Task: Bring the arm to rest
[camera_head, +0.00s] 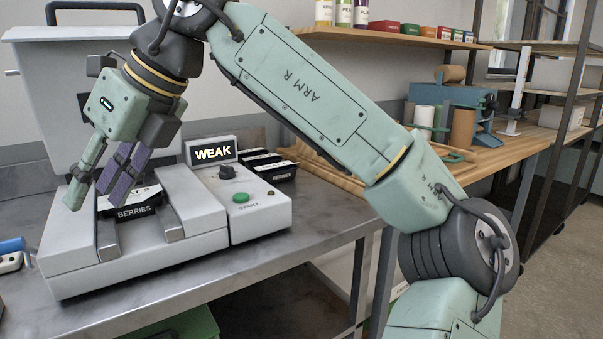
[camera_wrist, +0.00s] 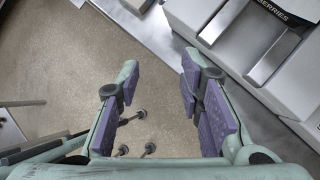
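My gripper (camera_head: 92,196) is at the left of the head view, pointing down in front of a grey machine (camera_head: 150,268). In the wrist view my gripper (camera_wrist: 158,78) has its purple-padded fingers well apart, with only floor between them. It is open and empty. The arm is raised and bent, crossing the head view from upper left to lower right. A black tray labelled BERRIES (camera_head: 134,211) sits in the machine, partly hidden behind the fingers. Its label also shows at the upper right of the wrist view (camera_wrist: 274,12).
The machine has a lit WEAK display (camera_head: 213,152), a green button (camera_head: 240,197) and a dark knob (camera_head: 227,172). It stands on a steel table (camera_head: 300,218). Black containers (camera_head: 268,165) lie behind it. A wooden bench (camera_head: 500,150) stands at the right. Bare floor (camera_wrist: 90,60) lies beneath my gripper.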

